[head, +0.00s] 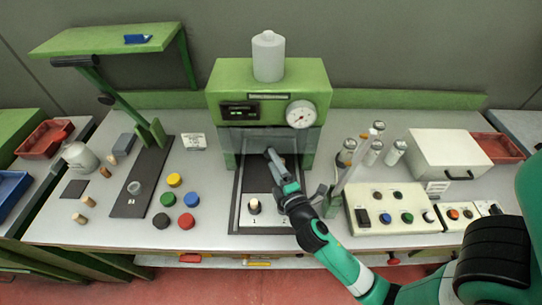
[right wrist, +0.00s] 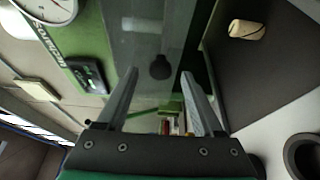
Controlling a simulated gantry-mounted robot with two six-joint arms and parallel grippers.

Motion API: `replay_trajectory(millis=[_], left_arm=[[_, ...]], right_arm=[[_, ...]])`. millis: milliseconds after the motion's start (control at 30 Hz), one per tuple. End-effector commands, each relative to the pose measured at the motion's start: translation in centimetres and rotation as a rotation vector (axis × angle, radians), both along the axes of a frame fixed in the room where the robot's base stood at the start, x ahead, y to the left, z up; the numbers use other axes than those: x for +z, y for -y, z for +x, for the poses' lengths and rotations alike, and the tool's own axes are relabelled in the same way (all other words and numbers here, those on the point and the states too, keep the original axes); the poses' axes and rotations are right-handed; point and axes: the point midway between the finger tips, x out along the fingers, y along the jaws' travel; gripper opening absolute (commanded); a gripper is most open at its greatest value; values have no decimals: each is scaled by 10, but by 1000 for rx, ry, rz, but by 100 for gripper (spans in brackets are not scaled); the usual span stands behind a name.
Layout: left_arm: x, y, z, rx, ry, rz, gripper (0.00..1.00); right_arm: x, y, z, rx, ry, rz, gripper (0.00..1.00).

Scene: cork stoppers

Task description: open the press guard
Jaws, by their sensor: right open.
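The green press (head: 268,85) stands at the middle back of the bench, with a round gauge and a small dark display. Its clear guard panel (head: 238,140) hangs below the press head, across the front of the opening. In the right wrist view the guard (right wrist: 146,30) shows as a see-through sheet, with a dark rounded knob (right wrist: 160,68) between my fingertips in the picture. My right gripper (head: 274,158) is open, in front of the guard and over the press bed. I cannot tell whether the fingers touch the knob. My left gripper is out of view.
A cork (head: 254,206) stands at the front of the press bed. A control box (head: 390,210) and glass tubes stand to the right. Coloured caps (head: 175,180) and a lever stand (head: 145,185) are to the left. A white bottle (head: 268,57) tops the press.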

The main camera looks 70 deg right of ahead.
Motion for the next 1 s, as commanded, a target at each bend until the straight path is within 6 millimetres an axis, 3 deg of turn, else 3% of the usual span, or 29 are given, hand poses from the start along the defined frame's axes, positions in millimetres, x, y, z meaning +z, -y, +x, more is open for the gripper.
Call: replay_trajectory(millis=[200, 467, 833, 1000], left_arm=[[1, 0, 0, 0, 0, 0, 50], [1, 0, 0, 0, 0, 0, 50], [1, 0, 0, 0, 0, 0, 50], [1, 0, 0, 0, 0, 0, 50]], right_arm=[[0, 16, 16, -1, -1, 1, 69], [0, 16, 17, 1, -1, 1, 67], [0, 16, 17, 1, -1, 1, 0], [0, 16, 17, 1, -1, 1, 0]])
